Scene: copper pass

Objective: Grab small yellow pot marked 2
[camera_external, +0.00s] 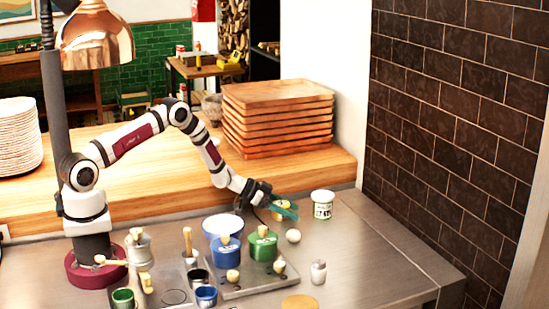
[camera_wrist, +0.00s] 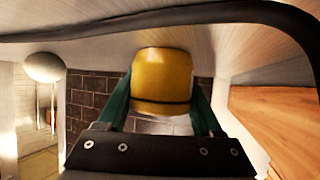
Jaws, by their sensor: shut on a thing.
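My gripper (camera_external: 284,212) is at the end of the outstretched arm, low over the right part of the steel counter. Its green fingers are shut on the small yellow pot (camera_external: 282,204). In the wrist view the yellow pot (camera_wrist: 162,75) sits between the two green fingers, one on each side, with a dark line around it. No number can be read on it. I cannot tell whether the pot touches the counter.
A white labelled tub (camera_external: 322,204) stands right of my gripper, with a white ball (camera_external: 293,236) in front. Blue (camera_external: 225,254) and green (camera_external: 262,245) pots stand to the left. Stacked wooden trays (camera_external: 278,117) are behind. The counter (camera_external: 375,255) is clear at right.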

